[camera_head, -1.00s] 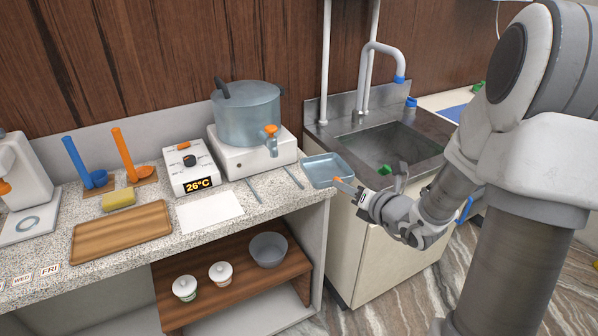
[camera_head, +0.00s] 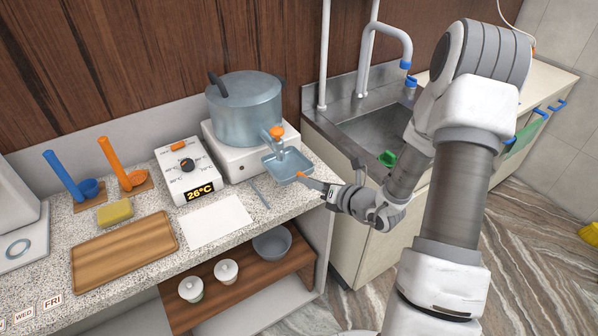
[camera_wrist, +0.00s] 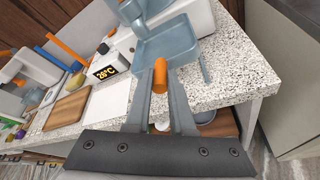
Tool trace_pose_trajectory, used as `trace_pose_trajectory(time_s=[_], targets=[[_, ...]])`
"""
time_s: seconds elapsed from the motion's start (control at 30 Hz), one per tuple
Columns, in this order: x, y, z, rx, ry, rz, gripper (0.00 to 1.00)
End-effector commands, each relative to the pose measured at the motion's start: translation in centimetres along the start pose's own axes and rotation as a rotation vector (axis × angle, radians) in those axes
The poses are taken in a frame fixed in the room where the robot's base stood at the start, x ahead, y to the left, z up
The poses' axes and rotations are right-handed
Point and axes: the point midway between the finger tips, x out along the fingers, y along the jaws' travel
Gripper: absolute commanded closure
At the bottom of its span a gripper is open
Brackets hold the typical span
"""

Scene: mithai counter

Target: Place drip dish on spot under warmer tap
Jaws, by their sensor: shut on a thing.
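The drip dish (camera_head: 286,168) is a shallow blue-grey square tray with an orange handle. My gripper (camera_head: 318,184) is shut on its handle and holds it at the counter's front right, just in front of the warmer. In the wrist view the dish (camera_wrist: 168,42) lies ahead of the fingers, and the orange handle sits between the fingertips of my gripper (camera_wrist: 160,88). The warmer (camera_head: 240,155) is a white base with a large grey pot (camera_head: 245,112) and a tap with an orange knob (camera_head: 277,132). The dish looks near or below the tap; the exact gap is unclear.
A grey strip (camera_head: 260,192) lies on the counter before the warmer. A temperature box (camera_head: 187,170), white sheet (camera_head: 217,221), wooden board (camera_head: 124,240) and yellow sponge (camera_head: 115,211) are to the left. The sink (camera_head: 372,135) is at right. A shelf below holds pots and a bowl (camera_head: 272,241).

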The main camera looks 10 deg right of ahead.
Motion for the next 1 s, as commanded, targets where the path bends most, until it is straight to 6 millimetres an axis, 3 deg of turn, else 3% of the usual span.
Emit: trace_pose_trajectory(time_s=[0.27, 0.8, 1.0], targets=[[0.0, -0.1, -0.6, 0.001, 0.003, 0.014, 1.0], [1.8, -3.0, -4.8, 0.0, 0.003, 0.014, 1.0], [2.0, -3.5, -5.4, 0.001, 0.003, 0.014, 1.0]])
